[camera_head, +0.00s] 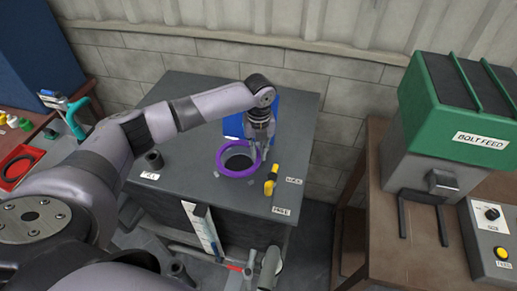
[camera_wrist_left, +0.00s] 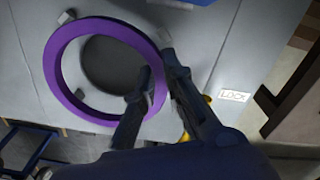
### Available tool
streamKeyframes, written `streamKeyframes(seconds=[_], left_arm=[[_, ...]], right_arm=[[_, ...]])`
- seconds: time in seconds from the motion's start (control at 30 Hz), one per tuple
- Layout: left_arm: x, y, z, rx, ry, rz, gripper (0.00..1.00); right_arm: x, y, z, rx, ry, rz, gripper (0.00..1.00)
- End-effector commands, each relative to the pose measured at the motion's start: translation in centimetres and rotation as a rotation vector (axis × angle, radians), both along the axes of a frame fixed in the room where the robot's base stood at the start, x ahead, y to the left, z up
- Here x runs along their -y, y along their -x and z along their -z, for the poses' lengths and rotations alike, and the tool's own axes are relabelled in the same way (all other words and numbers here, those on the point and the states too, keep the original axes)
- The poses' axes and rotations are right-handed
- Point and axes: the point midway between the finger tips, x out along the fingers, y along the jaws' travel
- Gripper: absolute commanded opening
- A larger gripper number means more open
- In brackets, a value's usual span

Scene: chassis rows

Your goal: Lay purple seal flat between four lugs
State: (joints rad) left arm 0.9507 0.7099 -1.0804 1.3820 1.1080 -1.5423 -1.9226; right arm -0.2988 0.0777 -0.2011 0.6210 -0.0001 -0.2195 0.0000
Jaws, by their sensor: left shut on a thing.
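The purple seal (camera_head: 223,170) is a ring over the round dark opening (camera_head: 238,161) in the grey chassis top. My left gripper (camera_head: 260,150) is shut on the seal's right side. In the left wrist view the seal (camera_wrist_left: 57,58) surrounds most of the opening (camera_wrist_left: 112,62), and the two fingers (camera_wrist_left: 156,78) straddle its band. Not all lugs are clear. I cannot tell whether the seal touches the surface. My right gripper is not in view.
A yellow-and-black lever (camera_head: 271,180) stands right of the seal, near a LOCK label (camera_wrist_left: 235,96). A blue panel (camera_head: 233,126) is behind, and a dark cylinder (camera_head: 154,160) at left. The green BOLT FEED machine (camera_head: 450,120) stands at right.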

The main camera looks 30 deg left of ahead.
Motion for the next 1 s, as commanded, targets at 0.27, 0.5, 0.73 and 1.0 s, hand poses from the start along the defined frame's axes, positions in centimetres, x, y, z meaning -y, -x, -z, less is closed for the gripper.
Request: streamKeyframes(seconds=[0.27, 0.5, 0.73, 1.0], left_arm=[[0.0, 0.0, 0.2, -0.001, 0.001, 0.000, 0.00], [0.0, 0.0, 1.0, -0.001, 0.001, 0.000, 0.00], [0.0, 0.0, 1.7, -0.001, 0.001, -0.001, 0.00], [0.0, 0.0, 2.5, -0.001, 0.001, -0.001, 0.00]], right_arm=[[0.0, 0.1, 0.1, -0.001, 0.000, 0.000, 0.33], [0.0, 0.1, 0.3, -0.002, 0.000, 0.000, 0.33], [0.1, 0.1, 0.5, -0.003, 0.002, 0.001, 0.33], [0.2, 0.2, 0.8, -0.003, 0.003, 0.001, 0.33]])
